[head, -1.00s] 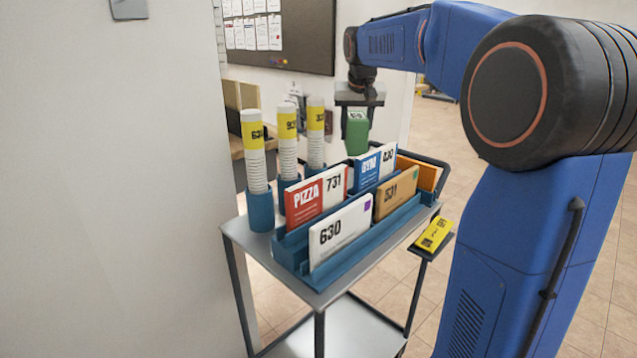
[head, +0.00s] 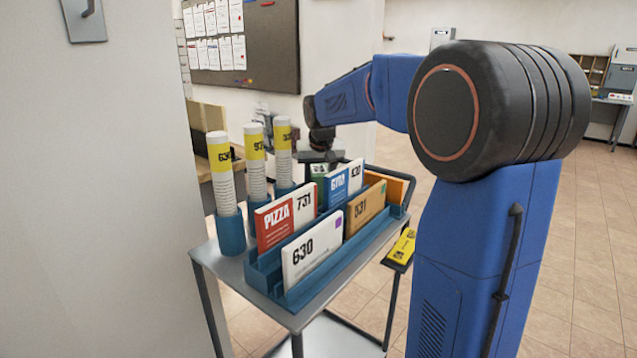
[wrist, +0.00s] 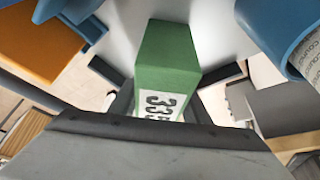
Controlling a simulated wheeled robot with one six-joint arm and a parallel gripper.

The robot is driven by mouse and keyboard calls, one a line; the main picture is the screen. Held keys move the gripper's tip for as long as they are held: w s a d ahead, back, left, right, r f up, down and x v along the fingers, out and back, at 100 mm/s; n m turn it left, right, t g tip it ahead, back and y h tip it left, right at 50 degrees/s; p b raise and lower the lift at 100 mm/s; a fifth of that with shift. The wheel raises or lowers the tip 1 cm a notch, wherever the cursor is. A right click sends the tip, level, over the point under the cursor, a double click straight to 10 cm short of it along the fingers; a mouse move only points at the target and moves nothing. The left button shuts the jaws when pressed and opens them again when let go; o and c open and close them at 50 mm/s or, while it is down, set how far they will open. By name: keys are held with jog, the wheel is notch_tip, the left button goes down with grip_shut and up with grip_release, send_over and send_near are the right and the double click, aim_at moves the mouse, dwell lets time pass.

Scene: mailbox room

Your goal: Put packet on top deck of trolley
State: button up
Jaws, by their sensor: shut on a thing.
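The packet (wrist: 166,62) is a green box with a white number label. In the wrist view it sits between the fingers of my gripper (wrist: 165,108), which is shut on it. In the head view the packet (head: 319,172) shows only as a small green patch behind the cards, low at the trolley's far side. The trolley's grey top deck (head: 222,262) carries a blue rack and tubes. In the wrist view the deck (wrist: 222,30) is the pale surface around the packet. I cannot tell whether the packet touches it.
A blue rack (head: 262,277) holds several cards on the deck. White tubes with yellow bands (head: 221,170) stand in blue cups at the left. A yellow scanner-like item (head: 402,246) sits on a side shelf. A wall stands close on the left; open floor lies right.

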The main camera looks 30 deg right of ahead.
jog(key=o, duration=1.2)
jog(key=v, duration=1.2)
